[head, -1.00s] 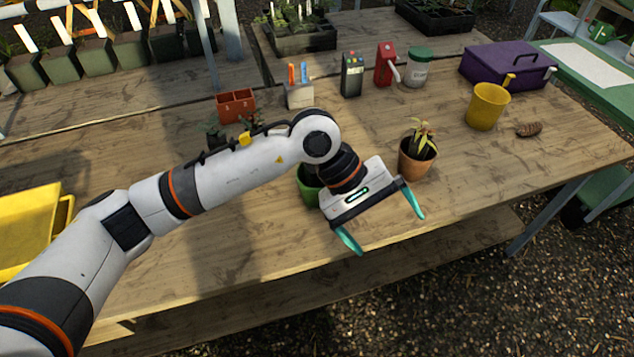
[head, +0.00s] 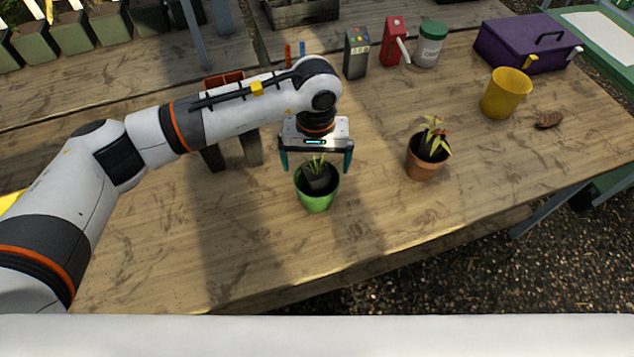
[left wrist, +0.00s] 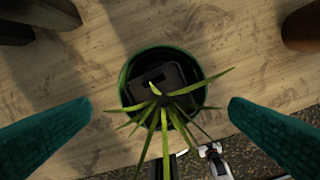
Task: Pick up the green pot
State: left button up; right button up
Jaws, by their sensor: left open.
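The green pot (head: 317,197) stands upright on the wooden table near its front edge, with a small spiky plant in dark filling. My left gripper (head: 317,168) is open above and slightly behind the pot, its teal fingers spread to either side of the plant. In the left wrist view the green pot's rim (left wrist: 122,84) lies below and between the two open fingertips (left wrist: 158,108), with table visible on both sides and no contact seen. The plant's leaves reach up toward the camera. My right gripper is not in view.
A terracotta pot (head: 425,168) with a plant stands right of the green pot. Dark pots (head: 252,148) stand behind my left arm. A yellow pot (head: 506,95), a brown lump (head: 549,120) and a purple toolbox (head: 520,42) are farther right. Table between the green and terracotta pots is clear.

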aim_at(317, 179)
pick_arm(q)
notch_tip(317, 179, down, 2)
jog(key=shift+f, duration=0.1)
jog(key=shift+w+f+p, duration=0.1)
jog(key=shift+f+p, duration=0.15)
jog(key=shift+p, duration=0.05)
notch_tip(317, 179, down, 4)
jog(key=shift+d+f+p, duration=0.1)
jog(key=shift+f+p, duration=0.05)
jog(key=shift+p, duration=0.95)
jog(key=shift+f, duration=0.4)
jog(key=shift+c, duration=0.3)
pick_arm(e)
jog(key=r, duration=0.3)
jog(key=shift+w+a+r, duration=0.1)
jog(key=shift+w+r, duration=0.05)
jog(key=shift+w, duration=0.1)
pick_arm(q)
jog(key=shift+w, duration=0.1)
jog(key=c, duration=0.7)
